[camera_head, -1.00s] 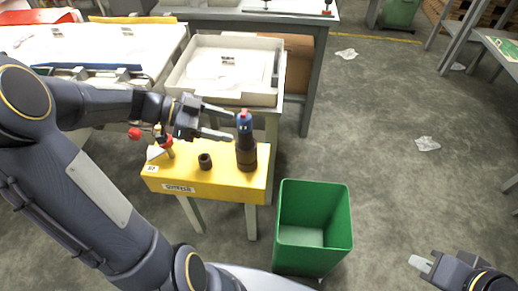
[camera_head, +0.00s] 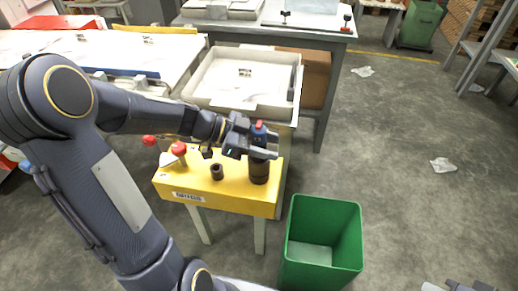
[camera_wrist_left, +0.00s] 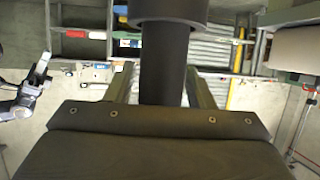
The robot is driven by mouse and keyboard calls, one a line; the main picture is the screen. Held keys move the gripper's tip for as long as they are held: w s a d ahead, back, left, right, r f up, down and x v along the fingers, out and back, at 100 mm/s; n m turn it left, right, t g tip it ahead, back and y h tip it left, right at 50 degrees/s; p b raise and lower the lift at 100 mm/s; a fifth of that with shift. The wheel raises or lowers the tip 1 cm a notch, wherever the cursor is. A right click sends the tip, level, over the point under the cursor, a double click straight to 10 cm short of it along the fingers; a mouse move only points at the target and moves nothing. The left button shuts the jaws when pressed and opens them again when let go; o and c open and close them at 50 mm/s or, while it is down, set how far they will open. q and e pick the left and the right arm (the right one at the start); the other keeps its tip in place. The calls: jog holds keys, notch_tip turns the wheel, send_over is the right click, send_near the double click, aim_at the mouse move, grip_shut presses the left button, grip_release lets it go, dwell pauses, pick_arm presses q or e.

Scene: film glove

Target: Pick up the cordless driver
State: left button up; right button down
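The cordless driver (camera_head: 259,172) stands upright on the yellow top of a small stool (camera_head: 190,184). It has a dark body with a blue and red top. My left gripper (camera_head: 266,146) is level with its upper part, with one finger on either side. In the left wrist view the driver's dark shaft (camera_wrist_left: 164,75) stands between the two fingers (camera_wrist_left: 160,88). A thin gap shows on its left side; contact on the right is unclear. My right gripper (camera_head: 456,286) is cut off at the bottom edge of the head view.
A small dark cup-like part (camera_head: 217,172) and a red-knobbed item (camera_head: 178,152) share the stool top. A green bin (camera_head: 322,232) stands at front right. A pale tray (camera_head: 205,82) lies behind the stool. Open floor is to the right.

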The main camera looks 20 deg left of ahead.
pick_arm(q)
jog(key=c, duration=0.8)
jog(key=shift+r, duration=0.15)
